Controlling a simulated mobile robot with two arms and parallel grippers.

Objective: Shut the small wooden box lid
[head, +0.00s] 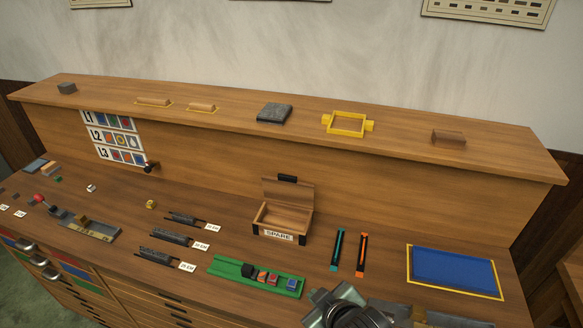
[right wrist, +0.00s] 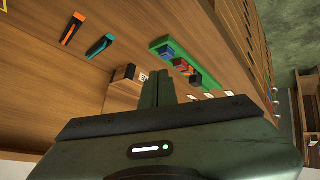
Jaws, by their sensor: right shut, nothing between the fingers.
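The small wooden box (head: 268,222) stands on the bench, with a white SPARE label on its front. Its lid (head: 288,192) is open, raised upright at the back, with a dark handle on its top edge. The box interior looks empty. My right gripper (head: 320,296) is at the bottom edge of the head view, in front of the box and to its right, apart from it. In the right wrist view its fingers (right wrist: 175,84) are together and empty, and they partly hide the box (right wrist: 122,90). My left gripper is not in view.
A green rack (head: 238,269) with several coloured blocks lies in front of the box. Teal (head: 337,250) and orange (head: 362,254) tools and a blue tray (head: 455,272) lie to its right. A raised shelf (head: 230,112) runs behind.

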